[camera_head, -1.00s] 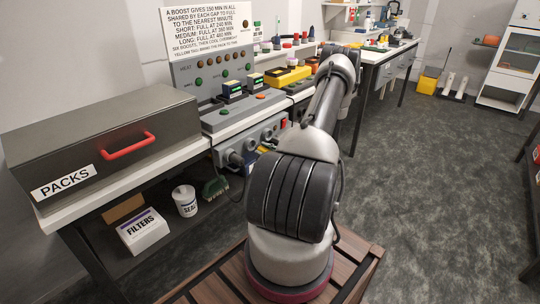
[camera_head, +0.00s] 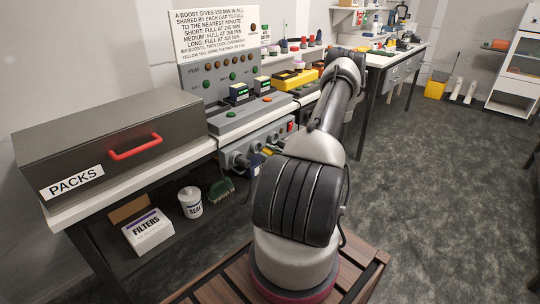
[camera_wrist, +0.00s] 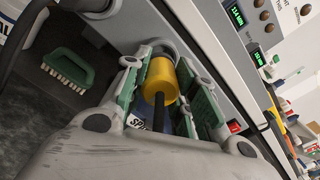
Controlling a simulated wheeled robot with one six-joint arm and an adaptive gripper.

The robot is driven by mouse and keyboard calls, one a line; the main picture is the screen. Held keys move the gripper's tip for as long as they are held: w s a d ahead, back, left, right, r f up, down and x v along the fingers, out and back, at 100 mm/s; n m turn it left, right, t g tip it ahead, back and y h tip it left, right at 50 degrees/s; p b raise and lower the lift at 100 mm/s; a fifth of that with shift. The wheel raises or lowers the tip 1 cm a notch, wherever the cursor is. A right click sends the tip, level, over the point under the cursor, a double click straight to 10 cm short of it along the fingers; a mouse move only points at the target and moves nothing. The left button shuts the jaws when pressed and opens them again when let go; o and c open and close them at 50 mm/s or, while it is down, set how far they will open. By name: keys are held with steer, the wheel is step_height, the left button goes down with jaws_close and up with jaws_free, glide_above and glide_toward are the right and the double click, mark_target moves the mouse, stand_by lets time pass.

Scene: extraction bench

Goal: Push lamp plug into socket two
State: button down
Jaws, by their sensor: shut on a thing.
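In the wrist view my gripper (camera_wrist: 160,88) has its green-lined fingers shut on a yellow plug (camera_wrist: 159,76), with a black cable running back from it toward the camera. The plug's front end faces a round grey socket (camera_wrist: 165,48) on the bench front. I cannot tell how far it is in, or which socket number this is. A blue item with a partly hidden white label shows behind the plug. In the head view my arm hides most of the gripper, and the grey socket panel (camera_head: 262,141) runs below the worktop.
A red switch (camera_wrist: 234,127) sits on the panel beside the right finger. A green brush (camera_wrist: 69,68) lies on the lower shelf. The grey PACKS box (camera_head: 60,150) with a red handle stands on the bench at left.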

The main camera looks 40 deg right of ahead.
steer(key=shift+w+a, duration=0.1)
steer(key=shift+w, duration=1.3)
steer(key=c, duration=1.1)
jaws_free()
steer(key=s, duration=0.8)
steer(key=s+d, duration=0.1)
steer(key=s, duration=0.3)
